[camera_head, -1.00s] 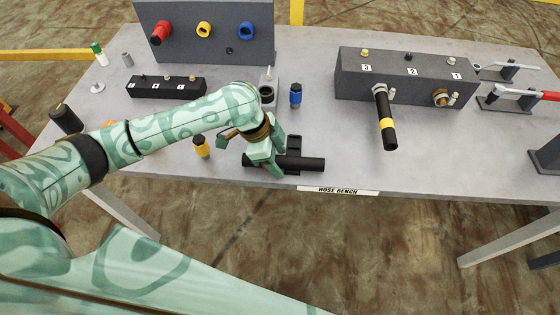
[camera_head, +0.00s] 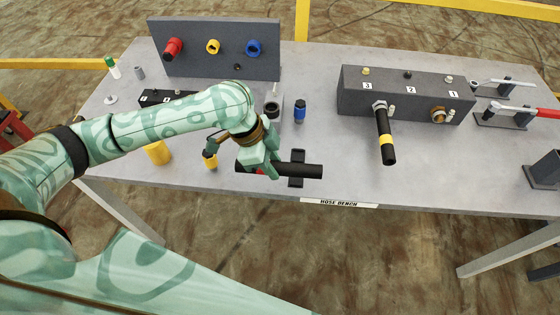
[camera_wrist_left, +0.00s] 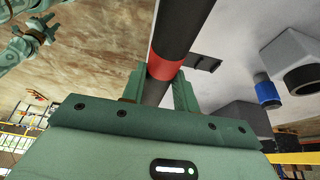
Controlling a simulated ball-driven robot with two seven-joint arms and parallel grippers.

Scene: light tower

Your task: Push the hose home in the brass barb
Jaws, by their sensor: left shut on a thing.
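My left gripper (camera_head: 262,170) is shut on a black hose (camera_head: 300,171), at its red band. The left wrist view shows the red band (camera_wrist_left: 165,66) between the two fingers (camera_wrist_left: 158,92). The hose lies roughly level across a small black cradle (camera_head: 297,155) near the bench's front edge; I cannot tell whether it touches it. The brass barb (camera_head: 438,115) sticks out of the front of the dark manifold block (camera_head: 400,103), under label 1, well to the right of the hose. A green gripper-like part (camera_wrist_left: 35,38), perhaps my right one, shows small in the left wrist view.
A blue-capped part (camera_head: 300,111) and a yellow one (camera_head: 210,160) stand near my left gripper. A red-handled clamp (camera_head: 530,111) is at right. Bench between cradle and block is mostly clear.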

